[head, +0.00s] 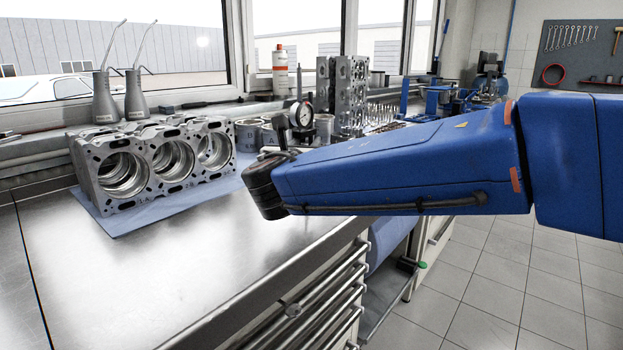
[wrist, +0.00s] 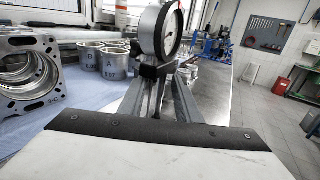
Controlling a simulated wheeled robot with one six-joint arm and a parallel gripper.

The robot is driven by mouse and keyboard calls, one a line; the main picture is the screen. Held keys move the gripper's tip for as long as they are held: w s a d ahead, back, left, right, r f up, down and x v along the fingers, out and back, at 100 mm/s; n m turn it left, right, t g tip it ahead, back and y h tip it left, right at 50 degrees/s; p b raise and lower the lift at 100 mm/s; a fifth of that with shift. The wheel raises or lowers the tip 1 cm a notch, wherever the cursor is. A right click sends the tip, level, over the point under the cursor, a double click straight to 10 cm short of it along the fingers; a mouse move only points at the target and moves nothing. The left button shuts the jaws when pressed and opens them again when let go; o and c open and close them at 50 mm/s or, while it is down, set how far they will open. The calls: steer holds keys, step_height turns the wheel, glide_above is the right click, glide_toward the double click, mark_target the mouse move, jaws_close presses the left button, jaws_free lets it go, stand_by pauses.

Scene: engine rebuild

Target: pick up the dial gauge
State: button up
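The dial gauge (head: 302,113) has a round white face and dark rim, and stands upright just past the end of my arm in the head view. In the wrist view the dial gauge (wrist: 172,30) rises right at the tips of my gripper (wrist: 160,72), its face turned to the right. The two grey fingers reach forward on either side of a narrow gap, with dark parts at their tips just below the dial. The gauge's lower part is hidden among the fingertips, and I cannot tell whether they grip it.
An engine block (head: 150,165) lies on a blue mat (head: 150,214) to the left. Several cylinder liners (wrist: 112,62) stand close left of the gauge. A tall metal block (head: 345,85) stands behind. The near bench top (head: 120,280) is clear.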

steer(key=shift+w+d, duration=0.15)
steer(key=shift+w, duration=0.8)
steer(key=shift+w+d+f, duration=0.15)
steer(key=shift+w+d, duration=0.05)
steer(key=shift+w, duration=0.65)
steer(key=shift+w+d+f, duration=0.2)
steer(key=shift+w, duration=0.65)
steer(key=shift+w+d+f, duration=0.15)
steer(key=shift+w+d, duration=0.05)
steer(key=shift+w, duration=0.65)
steer(key=shift+r, duration=0.1)
jaws_close()
